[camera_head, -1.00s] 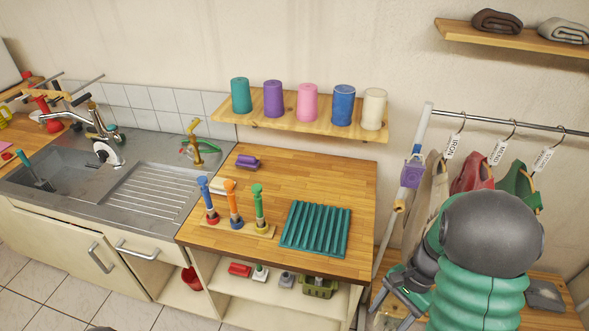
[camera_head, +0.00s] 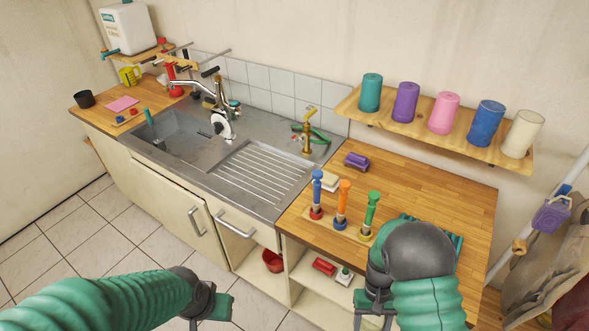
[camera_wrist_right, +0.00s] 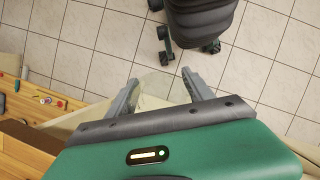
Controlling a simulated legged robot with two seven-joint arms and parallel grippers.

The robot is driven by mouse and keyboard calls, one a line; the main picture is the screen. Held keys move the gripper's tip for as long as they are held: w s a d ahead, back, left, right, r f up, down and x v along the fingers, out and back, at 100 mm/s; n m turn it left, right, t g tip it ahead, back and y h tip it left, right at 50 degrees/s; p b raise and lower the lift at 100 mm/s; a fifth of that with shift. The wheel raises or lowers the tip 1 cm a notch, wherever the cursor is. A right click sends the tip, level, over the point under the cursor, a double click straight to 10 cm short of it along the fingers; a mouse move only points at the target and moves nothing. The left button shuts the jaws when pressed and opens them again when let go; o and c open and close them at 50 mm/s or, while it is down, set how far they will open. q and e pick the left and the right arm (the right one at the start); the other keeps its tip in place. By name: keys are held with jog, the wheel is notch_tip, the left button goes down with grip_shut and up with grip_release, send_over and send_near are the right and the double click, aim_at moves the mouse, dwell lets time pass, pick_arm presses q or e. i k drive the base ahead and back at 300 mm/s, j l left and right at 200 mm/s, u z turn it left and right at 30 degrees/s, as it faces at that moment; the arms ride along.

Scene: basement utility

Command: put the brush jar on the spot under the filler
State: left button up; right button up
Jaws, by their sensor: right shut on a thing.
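A clear, see-through jar (camera_wrist_right: 158,86) shows faintly between the fingers of my right gripper (camera_wrist_right: 160,78) in the right wrist view, held above the floor. In the head view the right gripper (camera_head: 375,312) is at the bottom edge, in front of the wooden counter; the jar is not visible there. A white container with a teal spout (camera_head: 126,28), seemingly the filler, stands on a small shelf at the far left. A pink square (camera_head: 122,104), perhaps the spot, lies on the counter below it. My left gripper (camera_head: 215,305) is low in front of the cabinets; its finger opening is unclear.
A sink (camera_head: 180,135) with taps lies between the two wooden counters. A black cup (camera_head: 85,99) and a yellow mug (camera_head: 130,75) stand near the pink square. A shelf of coloured canisters (camera_head: 440,125) is at right.

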aim_at(250, 167)
jog(key=i+j, duration=0.15)
jog(key=j, duration=0.3)
jog(key=i+j+z, duration=0.1)
jog(key=j, duration=0.3)
jog(key=i+j, duration=0.15)
jog(key=j, duration=0.3)
jog(key=i+j+z, duration=0.1)
jog(key=j, duration=0.35)
jog(key=i+j, duration=0.15)
jog(key=j, duration=0.3)
jog(key=i+j, duration=0.15)
jog(key=j, duration=0.3)
jog(key=i+j+z, duration=0.1)
jog(key=j, duration=0.35)
